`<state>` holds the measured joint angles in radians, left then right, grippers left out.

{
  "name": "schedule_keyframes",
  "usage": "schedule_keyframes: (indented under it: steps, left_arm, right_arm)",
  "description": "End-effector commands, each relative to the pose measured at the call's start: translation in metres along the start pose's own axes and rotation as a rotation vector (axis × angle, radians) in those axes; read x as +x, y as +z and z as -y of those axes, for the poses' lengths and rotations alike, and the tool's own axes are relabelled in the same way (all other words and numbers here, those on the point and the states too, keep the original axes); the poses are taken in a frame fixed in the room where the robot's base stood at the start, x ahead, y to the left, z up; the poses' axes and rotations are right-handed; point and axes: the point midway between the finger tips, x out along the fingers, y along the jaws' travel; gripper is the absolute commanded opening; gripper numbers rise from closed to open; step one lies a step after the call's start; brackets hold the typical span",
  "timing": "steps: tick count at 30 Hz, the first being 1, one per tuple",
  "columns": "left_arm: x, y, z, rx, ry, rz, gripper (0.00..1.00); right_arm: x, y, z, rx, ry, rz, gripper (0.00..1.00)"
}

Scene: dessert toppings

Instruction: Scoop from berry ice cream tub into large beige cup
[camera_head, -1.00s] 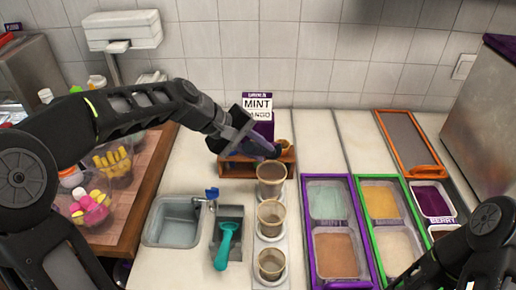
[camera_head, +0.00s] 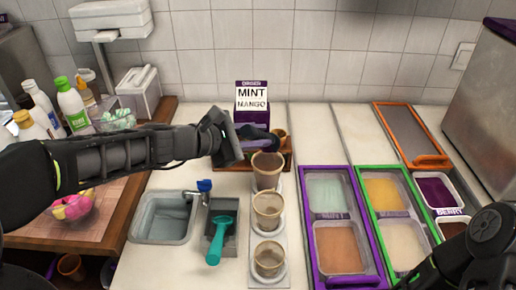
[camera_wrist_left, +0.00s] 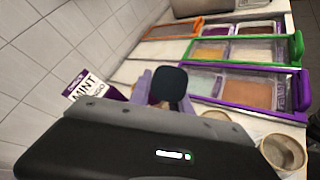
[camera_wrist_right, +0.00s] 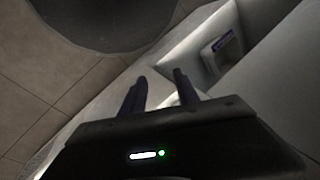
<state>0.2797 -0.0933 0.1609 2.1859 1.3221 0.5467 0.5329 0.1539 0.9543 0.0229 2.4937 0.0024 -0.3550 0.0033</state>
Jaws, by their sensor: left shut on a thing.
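The berry ice cream tub (camera_head: 437,192), dark purple with a BERRY label below it, is at the right. Three beige cups stand in a column at the middle: a far one (camera_head: 266,170), a middle one (camera_head: 267,210) and a near one (camera_head: 268,259). The far one looks largest. My left gripper (camera_head: 258,137) is at the wooden holder behind the far cup. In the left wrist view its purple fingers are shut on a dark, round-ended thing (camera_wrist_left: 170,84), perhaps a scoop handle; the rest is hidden. My right gripper (camera_wrist_right: 158,88) is open and empty in its wrist view.
The wooden holder (camera_head: 287,158) stands before the MINT MANGO sign (camera_head: 252,100). A sink (camera_head: 163,217) and a teal scoop (camera_head: 220,238) are left of the cups. Purple (camera_head: 312,235) and green (camera_head: 366,190) framed tubs lie right. Bare counter lies behind them.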

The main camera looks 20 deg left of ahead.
Motion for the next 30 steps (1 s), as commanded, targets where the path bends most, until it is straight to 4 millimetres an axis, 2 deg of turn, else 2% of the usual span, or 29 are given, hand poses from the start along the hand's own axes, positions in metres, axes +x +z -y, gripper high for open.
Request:
schedule_keyframes:
  steps: [1, 3, 12, 30]
  left_arm:
    - [0.003, -0.005, 0.005, -0.04, 0.024, 0.001, 0.0]
    - [0.004, -0.006, 0.004, -0.102, 0.057, 0.002, 0.0]
    - [0.005, -0.01, 0.003, -0.275, 0.147, 0.0, 0.0]
    - [0.005, -0.011, 0.004, -0.27, 0.145, 0.0, 0.0]
  right_arm:
    - [0.014, -0.001, -0.005, -0.001, -0.003, -0.002, 0.37]
    - [0.022, -0.002, -0.007, -0.003, -0.005, -0.004, 0.37]
    - [0.046, -0.003, -0.016, -0.005, -0.007, -0.007, 0.37]
    - [0.048, -0.003, -0.017, -0.005, -0.006, -0.008, 0.37]
